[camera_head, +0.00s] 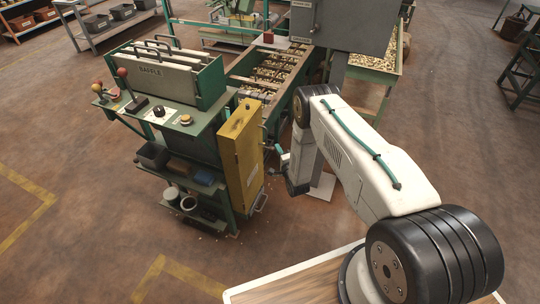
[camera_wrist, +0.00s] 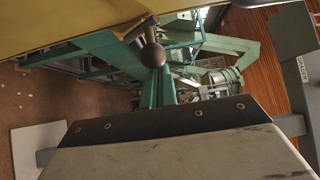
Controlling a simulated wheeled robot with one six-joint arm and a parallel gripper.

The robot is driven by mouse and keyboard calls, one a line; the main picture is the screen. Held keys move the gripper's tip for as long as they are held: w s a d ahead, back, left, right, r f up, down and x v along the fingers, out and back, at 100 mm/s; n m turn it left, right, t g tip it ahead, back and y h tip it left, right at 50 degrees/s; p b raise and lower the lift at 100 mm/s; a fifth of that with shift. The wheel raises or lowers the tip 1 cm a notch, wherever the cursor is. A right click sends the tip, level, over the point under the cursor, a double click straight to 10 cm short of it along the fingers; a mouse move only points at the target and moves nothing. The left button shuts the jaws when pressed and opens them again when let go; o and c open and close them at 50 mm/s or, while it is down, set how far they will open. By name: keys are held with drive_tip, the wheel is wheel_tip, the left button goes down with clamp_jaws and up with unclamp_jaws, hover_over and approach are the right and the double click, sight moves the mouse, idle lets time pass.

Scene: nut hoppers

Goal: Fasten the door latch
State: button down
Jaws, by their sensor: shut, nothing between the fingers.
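The yellow metal door (camera_head: 241,152) stands upright at the right end of the green stand; its edge also crosses the top of the wrist view (camera_wrist: 60,22). A latch handle with a dark round knob (camera_wrist: 153,56) sits at that edge in the wrist view. My gripper (camera_head: 284,158) is close to the right of the door. It is shut and empty. In the wrist view its pale body and dark front bar (camera_wrist: 165,122) fill the bottom, apart from the knob in the picture. Whether the latch is engaged I cannot tell.
The green stand (camera_head: 182,122) carries levers, buttons and a lower shelf of bins. The brown floor at left and front is clear.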

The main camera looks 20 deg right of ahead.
drive_tip(key=shift+s+a+f, duration=0.25)
drive_tip(key=shift+s+f, duration=0.05)
drive_tip(key=shift+s, duration=0.05)
drive_tip(key=shift+a, duration=0.15)
idle(0.3)
drive_tip(key=shift+s+a+f, duration=0.2)
drive_tip(key=shift+s+f, duration=0.15)
drive_tip(key=shift+f, duration=0.35)
idle(1.2)
drive_tip(key=shift+r, duration=0.1)
idle(1.2)
drive_tip(key=s+d+f, duration=0.3)
drive_tip(key=s+d, duration=0.2)
drive_tip(key=s, duration=0.2)
drive_tip(key=shift+s, duration=0.25)
drive_tip(key=shift+f, duration=0.1)
